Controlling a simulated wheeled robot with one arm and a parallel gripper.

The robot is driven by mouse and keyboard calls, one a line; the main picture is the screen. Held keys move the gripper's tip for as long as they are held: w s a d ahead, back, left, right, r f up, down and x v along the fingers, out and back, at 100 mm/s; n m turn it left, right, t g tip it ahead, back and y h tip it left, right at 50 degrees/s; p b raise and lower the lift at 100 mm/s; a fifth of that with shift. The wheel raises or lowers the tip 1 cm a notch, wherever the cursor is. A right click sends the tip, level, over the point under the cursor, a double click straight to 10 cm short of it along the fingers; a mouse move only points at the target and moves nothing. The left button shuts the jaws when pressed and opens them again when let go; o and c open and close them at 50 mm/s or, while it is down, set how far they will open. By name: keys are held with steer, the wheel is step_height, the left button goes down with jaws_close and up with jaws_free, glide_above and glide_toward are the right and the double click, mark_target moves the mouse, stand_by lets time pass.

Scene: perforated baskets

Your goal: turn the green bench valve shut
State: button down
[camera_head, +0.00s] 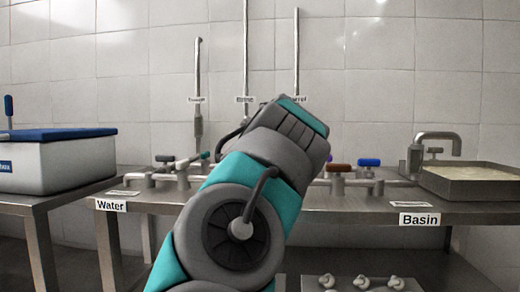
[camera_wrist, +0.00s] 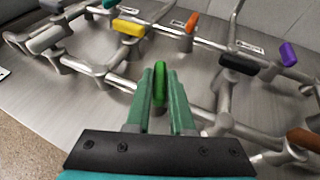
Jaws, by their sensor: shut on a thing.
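The green valve handle (camera_wrist: 160,84) stands on the bench pipework in the wrist view, between the fingertips of my gripper (camera_wrist: 161,100). My gripper is shut on it, one green finger on each side. The handle shows as a narrow upright shape, pointing away from my palm and across the slanting pipe beneath it. Its stem and lower part are hidden by the fingers. In the head view my arm covers the green valve and my gripper.
Close by are yellow (camera_wrist: 128,27), orange (camera_wrist: 191,22), black (camera_wrist: 239,64), purple (camera_wrist: 288,53) and brown (camera_wrist: 304,139) handles. Pipes run between them. In the head view, a basin (camera_head: 470,184) stands right and a blue-lidded box (camera_head: 60,165) left. Upright pipes rise behind.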

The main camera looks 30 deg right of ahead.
steer(key=m+h+p, duration=0.1)
steer(key=p, duration=0.1)
steer(key=r+m+h+p, duration=0.1)
steer(key=p, duration=0.2)
steer(key=shift+a+g+h, duration=0.2)
steer(key=shift+g+h, duration=0.1)
steer(key=shift+h, duration=0.1)
steer(key=m+p, duration=0.1)
steer(key=h+p, duration=0.1)
steer(key=p, duration=0.1)
steer(key=shift+w+f+m+g, duration=0.1)
steer(key=shift+f+m+g, duration=0.1)
steer(key=shift+m+g, duration=0.2)
steer(key=shift+h+p, duration=0.4)
steer(key=shift+f+m, duration=0.25)
steer(key=shift+m, duration=0.05)
steer(key=c, duration=0.8)
jaws_free()
steer(key=shift+g, duration=0.3)
steer(key=shift+r, duration=0.85)
steer(key=shift+s+d+r, duration=0.15)
steer(key=shift+s+r, duration=0.05)
steer(key=shift+r, duration=0.6)
